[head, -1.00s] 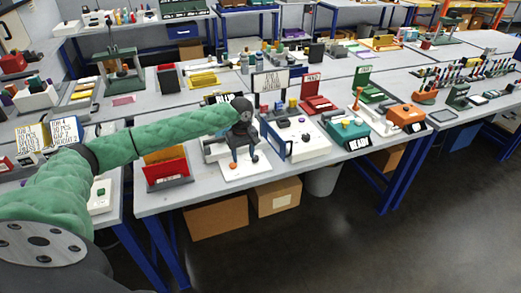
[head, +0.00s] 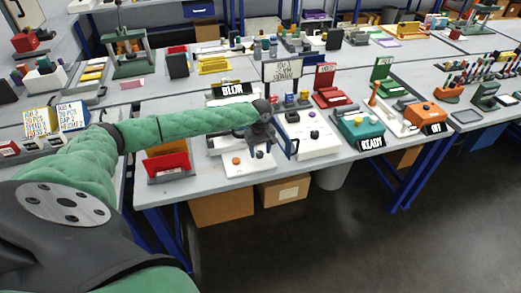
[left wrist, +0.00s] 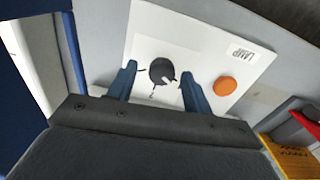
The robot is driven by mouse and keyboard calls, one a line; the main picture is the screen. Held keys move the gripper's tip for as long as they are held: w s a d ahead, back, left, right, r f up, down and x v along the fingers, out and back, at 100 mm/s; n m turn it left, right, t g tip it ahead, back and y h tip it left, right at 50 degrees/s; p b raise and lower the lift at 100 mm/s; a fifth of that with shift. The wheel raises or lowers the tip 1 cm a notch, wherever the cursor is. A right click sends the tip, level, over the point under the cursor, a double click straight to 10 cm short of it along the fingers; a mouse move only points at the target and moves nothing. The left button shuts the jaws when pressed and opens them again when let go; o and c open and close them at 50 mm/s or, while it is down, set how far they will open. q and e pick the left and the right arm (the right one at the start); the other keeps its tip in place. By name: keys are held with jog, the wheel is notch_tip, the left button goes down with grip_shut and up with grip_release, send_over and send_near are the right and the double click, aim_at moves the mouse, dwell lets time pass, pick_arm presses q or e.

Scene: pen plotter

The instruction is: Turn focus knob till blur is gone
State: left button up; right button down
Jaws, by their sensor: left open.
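A white panel (head: 232,170) lies at the front of the table, with an orange button (head: 236,160) on it. In the left wrist view the panel (left wrist: 150,35) carries a round black knob (left wrist: 158,67) with a white pointer, the orange button (left wrist: 225,86) and a LAMP label (left wrist: 243,54). My left gripper (left wrist: 159,75) is open, its two blue fingers on either side of the knob and apparently apart from it. In the head view my left gripper (head: 261,142) is over the panel and hides the knob. A sign behind it reads BLUR (head: 233,89). My right gripper is not in view.
A red holder (head: 168,160) stands left of the panel. A white device (head: 312,137) with a blue-edged side stands close to the gripper's right. Teal and orange devices with READY (head: 371,143) and OFF (head: 436,128) signs are farther right.

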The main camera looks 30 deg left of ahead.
pick_arm(q)
jog(key=shift+s+f, duration=0.2)
jog(key=shift+f, duration=0.1)
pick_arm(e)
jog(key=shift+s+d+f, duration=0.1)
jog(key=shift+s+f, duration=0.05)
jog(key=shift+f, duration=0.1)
pick_arm(q)
jog(key=c, duration=1)
jog(key=shift+o, duration=0.2)
